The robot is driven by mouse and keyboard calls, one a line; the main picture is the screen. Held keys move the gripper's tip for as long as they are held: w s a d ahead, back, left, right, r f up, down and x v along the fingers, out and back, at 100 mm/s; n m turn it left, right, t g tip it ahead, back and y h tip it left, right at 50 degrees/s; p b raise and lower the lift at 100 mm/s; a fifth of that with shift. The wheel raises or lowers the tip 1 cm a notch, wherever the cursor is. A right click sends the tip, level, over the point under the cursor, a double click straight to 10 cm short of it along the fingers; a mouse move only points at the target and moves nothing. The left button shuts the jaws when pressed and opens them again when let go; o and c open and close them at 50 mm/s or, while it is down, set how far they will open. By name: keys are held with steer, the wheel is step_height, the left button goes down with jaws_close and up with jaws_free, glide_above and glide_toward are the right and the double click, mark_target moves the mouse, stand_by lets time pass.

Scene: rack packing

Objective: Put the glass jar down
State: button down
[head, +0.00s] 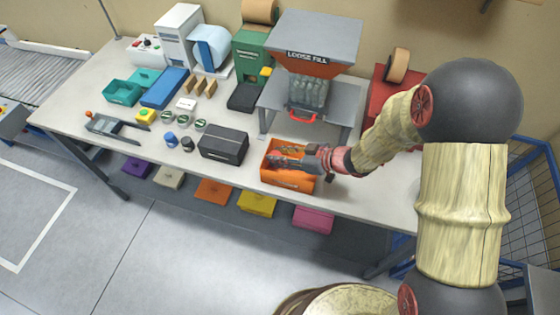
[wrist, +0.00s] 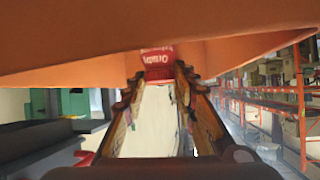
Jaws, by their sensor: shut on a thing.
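My gripper (head: 276,161) reaches from the right into an orange open-topped box (head: 290,183) near the table's front edge. In the wrist view, my gripper (wrist: 157,82) is shut, with a red piece bearing white lettering between its fingertips. I take this piece to be part of the glass jar (wrist: 157,56); most of the jar is hidden. In the head view I cannot make the jar out clearly inside the box. An orange box wall (wrist: 80,50) fills the top of the wrist view, close to the fingertips. I cannot tell whether the jar touches the box floor.
A black box (head: 224,142) stands just left of the orange box. A loose-fill dispenser (head: 314,45) on a grey stand is behind it. Small jars (head: 186,118), a teal tray (head: 122,93) and a blue box (head: 165,87) are farther left.

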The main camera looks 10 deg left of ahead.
step_height(320, 180, down, 3)
steer(key=shift+w+b, duration=0.1)
steer(key=shift+b, duration=0.3)
steer(key=shift+r, duration=0.1)
steer(key=c, duration=1.7)
jaws_free()
steer(key=p+v, duration=0.3)
steer(key=v, duration=0.9)
